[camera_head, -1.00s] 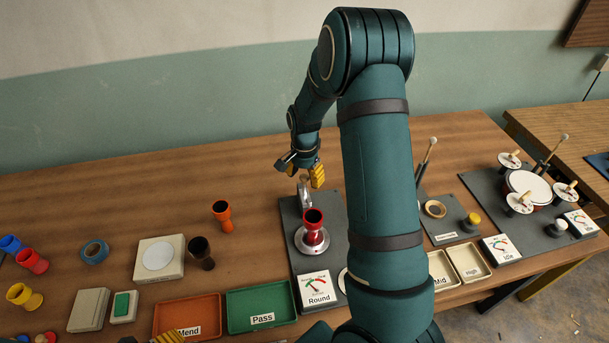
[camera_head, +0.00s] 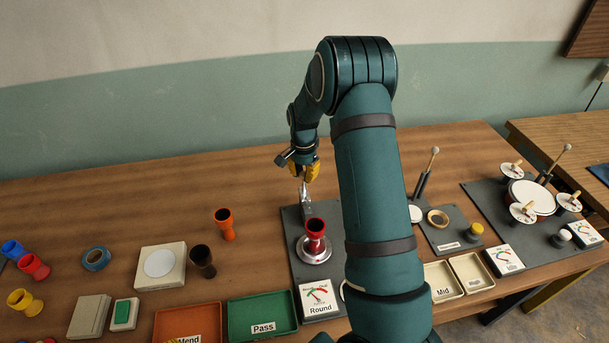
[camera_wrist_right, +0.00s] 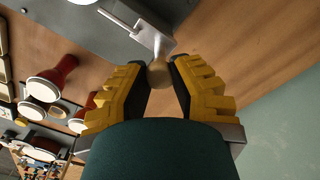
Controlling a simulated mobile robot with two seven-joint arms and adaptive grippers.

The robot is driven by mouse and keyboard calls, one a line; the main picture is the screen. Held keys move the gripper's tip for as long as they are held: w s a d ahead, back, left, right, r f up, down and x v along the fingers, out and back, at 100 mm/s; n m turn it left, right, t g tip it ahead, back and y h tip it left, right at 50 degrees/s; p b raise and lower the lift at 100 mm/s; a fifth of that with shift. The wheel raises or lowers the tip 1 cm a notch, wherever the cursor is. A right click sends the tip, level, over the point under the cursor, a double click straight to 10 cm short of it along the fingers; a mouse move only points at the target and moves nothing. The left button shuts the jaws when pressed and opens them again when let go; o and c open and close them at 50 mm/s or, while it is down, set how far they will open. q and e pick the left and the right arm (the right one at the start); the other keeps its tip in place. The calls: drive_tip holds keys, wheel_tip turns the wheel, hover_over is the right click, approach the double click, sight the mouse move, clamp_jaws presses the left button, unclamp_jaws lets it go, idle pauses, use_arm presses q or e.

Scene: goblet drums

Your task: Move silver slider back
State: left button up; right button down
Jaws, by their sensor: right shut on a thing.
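The silver slider (camera_head: 306,204) stands on a dark grey plate (camera_head: 297,262), behind a red goblet drum (camera_head: 316,231) seated on a round silver base. My right gripper (camera_head: 309,174) is at the slider's upper end. In the right wrist view, my right gripper (camera_wrist_right: 160,80) is shut on the slider's pale round knob (camera_wrist_right: 159,73), which sits between the dark fingertip pads. The silver slider stem (camera_wrist_right: 148,33) reaches away from the knob. Only a yellow sliver of my left gripper (camera_head: 172,341) shows at the head view's bottom edge.
A "Round" gauge (camera_head: 319,298) is at the plate's front. An orange goblet (camera_head: 224,225) and a black goblet (camera_head: 202,258) stand to the left. A green "Pass" tray (camera_head: 262,314) is in front. The table behind the plate is clear. My right arm hides part of the table.

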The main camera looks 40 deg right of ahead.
drive_tip(key=shift+w, duration=0.1)
drive_tip(key=c, duration=1)
unclamp_jaws()
drive_tip(key=shift+d, duration=0.1)
use_arm(q)
drive_tip(key=shift+w+d, duration=0.1)
drive_tip(key=shift+w, duration=0.05)
use_arm(e)
drive_tip(key=shift+o, duration=1.4)
drive_tip(key=shift+w+f, duration=0.1)
drive_tip(key=shift+w, duration=0.05)
drive_tip(key=shift+r, duration=0.2)
wheel_tip(320, 180, up, 12)
drive_tip(key=shift+f, duration=0.15)
drive_tip(key=shift+f, duration=0.1)
